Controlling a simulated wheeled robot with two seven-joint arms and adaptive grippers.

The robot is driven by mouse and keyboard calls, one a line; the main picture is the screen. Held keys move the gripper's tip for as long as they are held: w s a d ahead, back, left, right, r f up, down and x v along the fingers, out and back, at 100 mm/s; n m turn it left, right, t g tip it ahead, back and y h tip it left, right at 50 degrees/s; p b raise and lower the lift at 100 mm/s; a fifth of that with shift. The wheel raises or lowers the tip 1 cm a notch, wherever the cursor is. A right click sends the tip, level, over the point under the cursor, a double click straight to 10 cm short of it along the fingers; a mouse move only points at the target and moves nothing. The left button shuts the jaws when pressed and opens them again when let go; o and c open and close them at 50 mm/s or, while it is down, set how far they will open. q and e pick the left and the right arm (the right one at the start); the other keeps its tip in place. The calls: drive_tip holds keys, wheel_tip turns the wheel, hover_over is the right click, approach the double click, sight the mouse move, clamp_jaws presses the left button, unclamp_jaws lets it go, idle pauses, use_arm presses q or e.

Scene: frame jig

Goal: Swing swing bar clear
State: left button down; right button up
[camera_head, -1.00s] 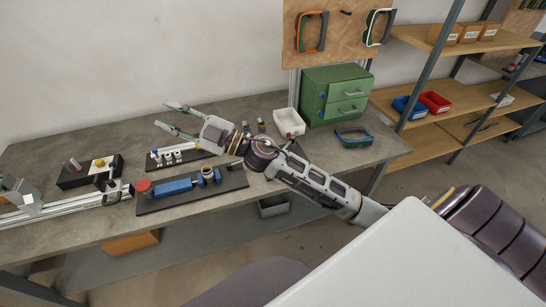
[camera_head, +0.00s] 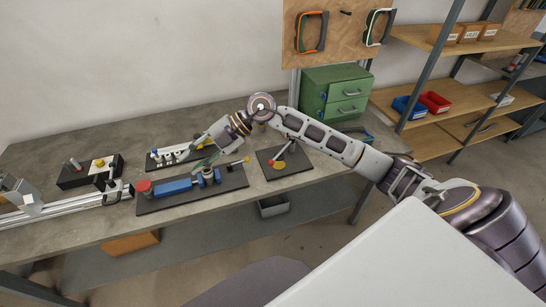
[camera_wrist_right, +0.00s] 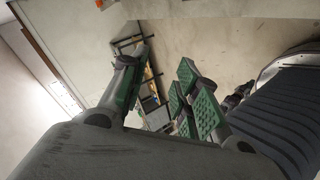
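A dark base plate (camera_head: 165,205) on the bench carries a blue block (camera_head: 173,187), a red round knob (camera_head: 144,186) and a blue upright post (camera_head: 217,176). A thin bar with a yellowish tip (camera_head: 246,159) reaches right from near the post; it looks like the swing bar, but its joint is hidden. Contact with the bar cannot be told. My left gripper is not in view.
A second dark plate (camera_head: 300,168) to the right holds a red-tipped lever (camera_head: 285,150) and a yellow piece (camera_head: 279,165). A black box (camera_head: 75,178) and metal rail (camera_head: 65,206) lie left. A green drawer cabinet (camera_head: 335,93) stands behind. Bare bench lies at back left.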

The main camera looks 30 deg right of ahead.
drive_tip(key=w+d+f+m+g+h, duration=0.1)
drive_tip(key=d+f+h, duration=0.15)
drive_tip(key=d, duration=0.35)
drive_tip(key=w+d+f+m+h, duration=0.1)
drive_tip(key=d+h, duration=0.3)
drive_tip(key=d, duration=0.2)
drive_tip(key=r+m+h, duration=0.1)
drive_tip(key=m+h, duration=0.2)
drive_tip(key=h, duration=0.2)
hover_over(273, 160)
drive_tip(key=shift+s+d+r+g, duration=0.2)
drive_tip(key=shift+s+d+g, duration=0.05)
drive_tip(key=shift+g, duration=0.15)
drive_tip(key=shift+f, duration=0.1)
